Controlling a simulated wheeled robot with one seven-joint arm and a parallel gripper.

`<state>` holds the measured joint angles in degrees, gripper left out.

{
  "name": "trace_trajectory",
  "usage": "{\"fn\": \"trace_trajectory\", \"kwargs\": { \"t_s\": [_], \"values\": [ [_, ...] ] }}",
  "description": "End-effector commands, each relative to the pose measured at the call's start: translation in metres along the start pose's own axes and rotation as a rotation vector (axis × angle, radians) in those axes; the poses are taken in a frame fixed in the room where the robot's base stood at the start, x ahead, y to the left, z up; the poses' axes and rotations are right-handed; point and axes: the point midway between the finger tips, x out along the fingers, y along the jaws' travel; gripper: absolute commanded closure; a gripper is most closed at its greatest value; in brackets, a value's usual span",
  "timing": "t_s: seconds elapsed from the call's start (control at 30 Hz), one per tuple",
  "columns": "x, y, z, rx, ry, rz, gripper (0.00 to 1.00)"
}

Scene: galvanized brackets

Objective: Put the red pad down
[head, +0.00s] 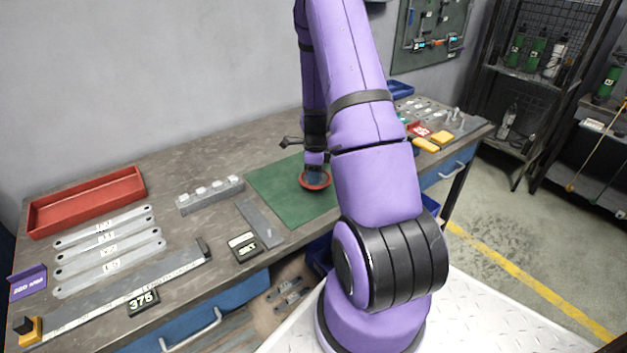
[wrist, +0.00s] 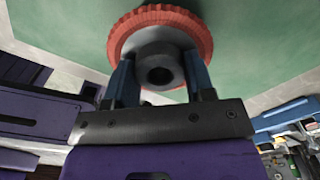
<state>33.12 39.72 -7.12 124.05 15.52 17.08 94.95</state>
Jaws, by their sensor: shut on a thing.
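The red pad (wrist: 192,25) is a round red disc with a ribbed edge and a grey hub with a dark hole. In the wrist view the two blue fingers of my gripper (wrist: 158,80) are shut on the grey hub. In the head view the red pad (head: 316,186) shows as a red ring under my gripper (head: 315,172), over the green mat (head: 275,185). I cannot tell whether the pad touches the mat. My arm hides the mat's right part.
A grey block with several light pieces (head: 210,194) and a flat grey bar (head: 259,223) lie left of the mat. A red tray (head: 87,203), several metal strips and a long ruler (head: 120,290) lie farther left. Yellow items (head: 440,139) lie at the right. Green mat around the pad is bare.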

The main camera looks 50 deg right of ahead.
Motion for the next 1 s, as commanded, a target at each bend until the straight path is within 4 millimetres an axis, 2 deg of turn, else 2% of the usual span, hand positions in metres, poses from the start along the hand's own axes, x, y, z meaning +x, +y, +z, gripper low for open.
{"fn": "trace_trajectory", "kwargs": {
  "t_s": [0.17,0.5,0.87,0.9,0.97,1.0],
  "values": [
    [0.002,-0.006,0.007,0.001,0.0,-0.001,0.76],
    [0.036,-0.005,0.007,0.0,0.0,0.0,0.76],
    [0.039,-0.005,0.007,0.001,0.0,0.0,0.76],
    [0.039,-0.005,0.007,0.001,0.0,0.0,0.42],
    [0.038,-0.005,0.007,0.001,0.0,0.0,0.28],
    [0.038,-0.005,0.007,0.001,0.0,0.0,0.25]
  ]
}}
